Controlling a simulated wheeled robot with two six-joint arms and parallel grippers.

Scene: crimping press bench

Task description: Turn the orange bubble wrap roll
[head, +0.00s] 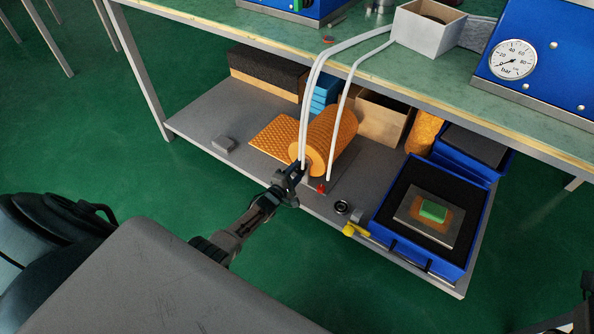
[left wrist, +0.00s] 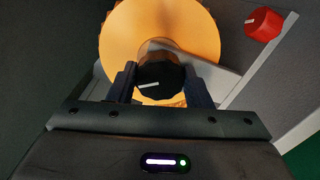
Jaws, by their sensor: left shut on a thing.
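The orange bubble wrap roll (head: 332,136) lies on its side on the grey lower shelf, with a flat dimpled sheet (head: 274,138) beside it on the left. My left gripper (head: 291,178) is at the roll's near end. In the left wrist view the roll's round end face (left wrist: 125,35) fills the top middle. There, my left gripper (left wrist: 161,82) is shut on a black knob (left wrist: 165,77) with a white mark, in front of the end face.
White hoses (head: 309,85) hang from the bench top close to the roll. A red knob (head: 321,188) is just right of my left gripper. A blue tray (head: 377,220) stands on the shelf at right, near a yellow-handled valve (head: 355,230). A grey block (head: 223,144) lies left.

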